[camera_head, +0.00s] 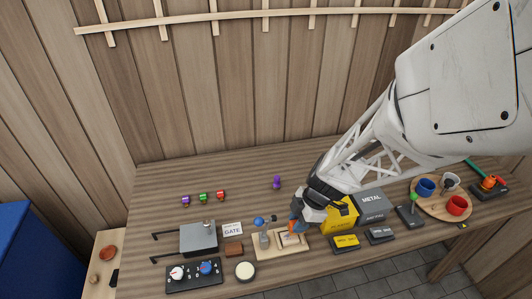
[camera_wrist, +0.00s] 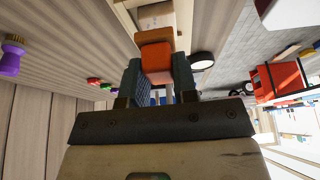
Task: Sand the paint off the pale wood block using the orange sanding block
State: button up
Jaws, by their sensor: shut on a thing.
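My gripper (camera_head: 299,220) is over the front middle of the bench, pointing down. In the wrist view its two dark fingers (camera_wrist: 157,70) are shut on the orange sanding block (camera_wrist: 155,52), one on each side. The sanding block also shows as a small orange patch (camera_head: 293,227) in the head view. The pale wood block (camera_wrist: 156,17) lies just beyond it in the wrist view, partly hidden. In the head view the wood block (camera_head: 291,239) sits on a light wooden board (camera_head: 267,250). I cannot tell whether the sanding block touches it, or how much paint is there.
A blue-knobbed clamp-like fixture (camera_head: 263,235) stands on the board's left part. Yellow (camera_head: 341,215) and grey METAL (camera_head: 371,200) bins stand close right. A grey box (camera_head: 198,237), brown block (camera_head: 234,248) and round pale disc (camera_head: 245,271) are left. The bench behind is mostly clear.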

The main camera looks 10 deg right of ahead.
jog(key=shift+r, duration=2.65)
jog(key=shift+a, duration=0.1)
jog(key=shift+f, duration=0.15)
